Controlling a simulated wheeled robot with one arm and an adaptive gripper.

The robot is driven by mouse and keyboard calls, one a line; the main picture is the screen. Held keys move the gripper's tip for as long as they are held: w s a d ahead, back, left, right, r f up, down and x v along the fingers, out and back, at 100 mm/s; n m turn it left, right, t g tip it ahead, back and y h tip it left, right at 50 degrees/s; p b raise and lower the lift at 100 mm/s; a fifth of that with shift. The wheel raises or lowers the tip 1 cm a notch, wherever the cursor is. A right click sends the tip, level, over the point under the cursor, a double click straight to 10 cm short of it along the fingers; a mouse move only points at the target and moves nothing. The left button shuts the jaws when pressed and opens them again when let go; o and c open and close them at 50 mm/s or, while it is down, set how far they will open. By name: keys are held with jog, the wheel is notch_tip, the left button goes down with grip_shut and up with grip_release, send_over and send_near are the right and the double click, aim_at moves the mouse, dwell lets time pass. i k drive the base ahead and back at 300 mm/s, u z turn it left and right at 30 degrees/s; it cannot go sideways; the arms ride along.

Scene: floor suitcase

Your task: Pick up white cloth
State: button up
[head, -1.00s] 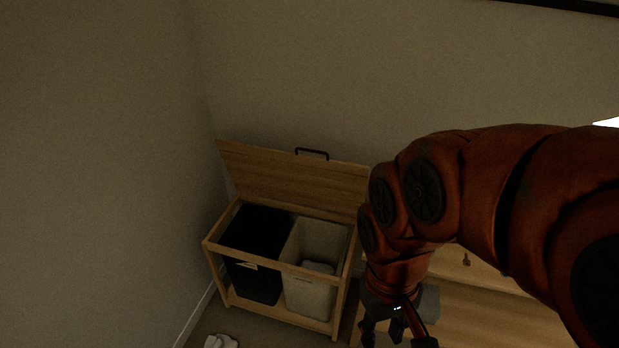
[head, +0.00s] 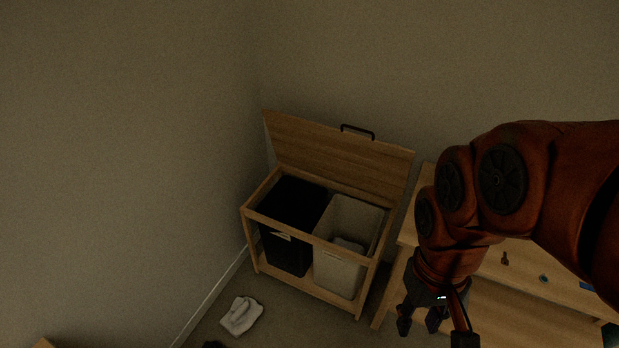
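A crumpled white cloth (head: 240,315) lies on the floor at the lower left of the head view, in front of the laundry hamper. My gripper (head: 436,328) hangs pointing down at the lower right, to the right of the hamper. Its dark fingers are spread apart with nothing seen between them. The gripper is well to the right of the white cloth and not touching it.
A wooden hamper (head: 249,213) stands in the corner, lid up, with a black bin (head: 284,252) and a light bin (head: 336,275) holding some greyish cloth (head: 348,244). A wooden table (head: 527,272) stands at the right. A dark object (head: 213,345) shows at the bottom edge.

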aim_at(242, 312)
jog(key=z, duration=0.1)
jog(key=i, duration=0.95)
jog(key=u, duration=3.7)
